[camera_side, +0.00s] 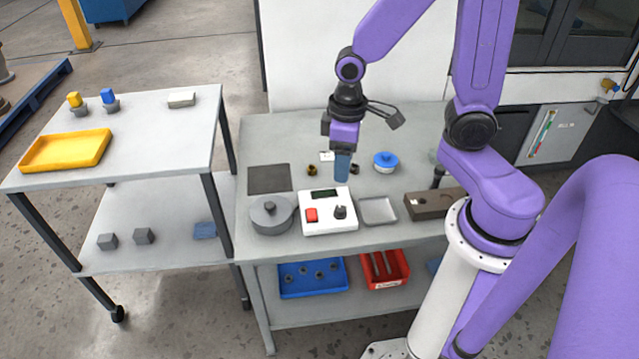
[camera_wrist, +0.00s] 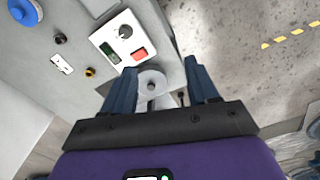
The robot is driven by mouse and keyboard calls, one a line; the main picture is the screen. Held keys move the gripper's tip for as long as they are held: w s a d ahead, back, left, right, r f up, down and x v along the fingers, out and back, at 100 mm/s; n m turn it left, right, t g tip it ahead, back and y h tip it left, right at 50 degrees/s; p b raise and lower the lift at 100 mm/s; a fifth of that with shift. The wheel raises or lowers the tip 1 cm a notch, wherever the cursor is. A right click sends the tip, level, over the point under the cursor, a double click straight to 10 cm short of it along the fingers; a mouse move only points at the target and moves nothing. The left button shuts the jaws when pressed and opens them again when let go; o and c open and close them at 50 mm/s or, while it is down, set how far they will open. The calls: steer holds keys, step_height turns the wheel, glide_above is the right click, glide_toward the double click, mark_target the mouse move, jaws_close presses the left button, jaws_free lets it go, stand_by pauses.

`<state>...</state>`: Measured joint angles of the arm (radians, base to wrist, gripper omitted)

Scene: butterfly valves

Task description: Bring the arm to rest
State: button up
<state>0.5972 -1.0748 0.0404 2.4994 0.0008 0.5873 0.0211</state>
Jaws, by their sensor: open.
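My gripper (camera_side: 342,168) hangs fingers down above the grey workbench (camera_side: 268,148), behind the white control box (camera_side: 328,212) in the side view. In the wrist view, my gripper (camera_wrist: 160,68) has its two blue fingers spread apart with nothing between the tips. A grey round lidded part (camera_wrist: 152,83) shows beyond the fingers; it stands on the bench at the left of the control box in the side view (camera_side: 270,216). The side view shows the fingers nearly edge-on, so their height over the bench is hard to judge.
A blue-topped round part (camera_side: 385,161), a metal tray (camera_side: 378,211) and a brown block (camera_side: 430,204) are on the bench. A dark mat (camera_side: 269,179) lies at left. The side cart holds a yellow tray (camera_side: 66,150) and two small valves with yellow (camera_side: 75,99) and blue (camera_side: 108,97) handles.

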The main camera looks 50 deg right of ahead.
steer(key=s+a+r+n, duration=0.1)
steer(key=s+r+n, duration=0.2)
steer(key=s, duration=0.4)
steer(key=s+a+r+n, duration=0.2)
steer(key=s+r+n, duration=0.1)
steer(key=s, duration=0.4)
steer(key=shift+r+n, duration=0.35)
steer(key=shift+n, duration=0.35)
